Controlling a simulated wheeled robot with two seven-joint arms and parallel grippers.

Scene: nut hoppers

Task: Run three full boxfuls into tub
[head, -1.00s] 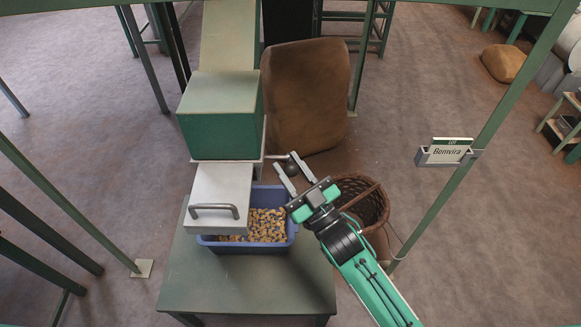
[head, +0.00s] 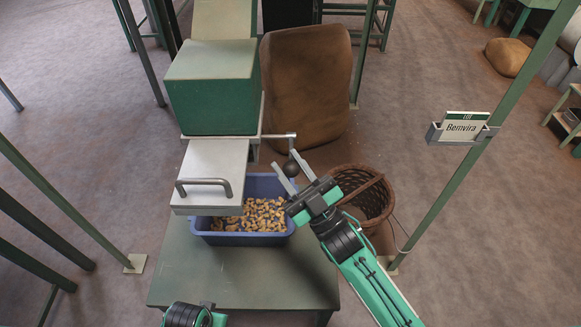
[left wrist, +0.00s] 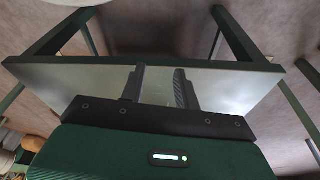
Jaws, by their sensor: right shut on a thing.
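The blue tub (head: 216,239) stands on a low green table and holds a layer of brown nuts (head: 262,214). A pale box (head: 214,160) with a grey handle (head: 204,184) juts over the tub and hides its back left part. Behind it is a green housing (head: 212,108). A cranked lever (head: 279,136) with a dark round knob (head: 291,168) sticks out to its right. My right gripper (head: 289,170) is shut on the knob. My left gripper (left wrist: 160,88) has its fingers apart with nothing between them, over a table surface; its fingers are outside the head view.
A wicker basket (head: 379,207) stands right of the table, under my right arm. A large brown sack (head: 307,92) is behind the lever. Green posts (head: 462,161) flank the station, one with a "Bemvira" sign (head: 461,127). The table's front (head: 240,290) is bare.

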